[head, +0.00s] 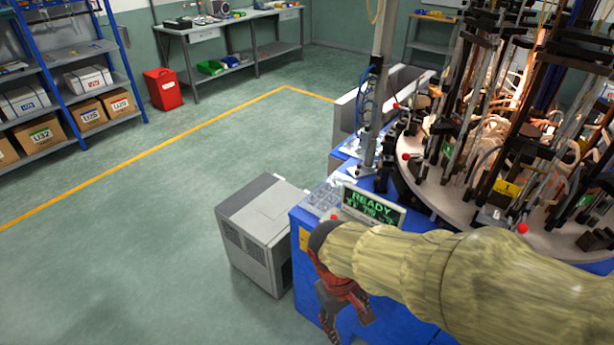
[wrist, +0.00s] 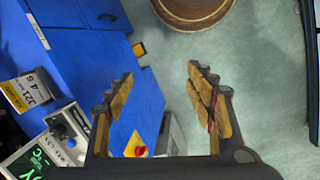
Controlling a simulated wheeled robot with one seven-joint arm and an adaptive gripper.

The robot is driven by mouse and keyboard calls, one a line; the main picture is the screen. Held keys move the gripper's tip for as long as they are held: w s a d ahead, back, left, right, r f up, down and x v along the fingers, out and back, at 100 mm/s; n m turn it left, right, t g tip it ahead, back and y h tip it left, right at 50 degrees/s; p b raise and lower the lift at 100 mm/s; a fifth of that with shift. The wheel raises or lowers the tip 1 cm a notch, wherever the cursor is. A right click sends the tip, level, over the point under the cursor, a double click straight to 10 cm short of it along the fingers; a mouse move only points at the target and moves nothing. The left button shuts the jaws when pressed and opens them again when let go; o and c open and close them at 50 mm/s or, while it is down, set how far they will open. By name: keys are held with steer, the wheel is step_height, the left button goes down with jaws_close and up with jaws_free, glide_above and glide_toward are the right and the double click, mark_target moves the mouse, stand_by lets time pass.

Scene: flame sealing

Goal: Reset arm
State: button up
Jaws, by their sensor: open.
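My gripper (wrist: 163,105) is open and empty in the wrist view, with its two padded fingers spread apart over the green floor beside the blue machine cabinet. In the head view my arm, in a yellowish cover, reaches in from the right. My gripper (head: 340,310) hangs at its end, low in front of the blue cabinet (head: 430,328). The covered arm hides part of the cabinet and the round table behind it.
A round table (head: 437,196) carries several fixtures and glowing glass at the right. A display (head: 373,205) reading READY sits on the cabinet. A grey box unit (head: 255,225) stands to its left. Open floor (head: 150,250) lies further left, with shelves (head: 70,52) behind.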

steer(key=s+d+r+m+t+y+p, duration=0.1)
steer(key=s+d+r+m+t, duration=0.1)
steer(key=d+r, duration=0.3)
steer(key=s+d+r+m+t+y, duration=0.1)
steer(key=s+d+r+m+t, duration=0.1)
steer(key=r, duration=1)
steer(key=d+m+t, duration=0.1)
steer(key=d+m, duration=0.1)
steer(key=d, duration=0.1)
steer(key=shift+s+r+t+p, duration=0.2)
steer(key=shift+r+t+p, duration=0.1)
steer(key=shift+t+p, duration=0.1)
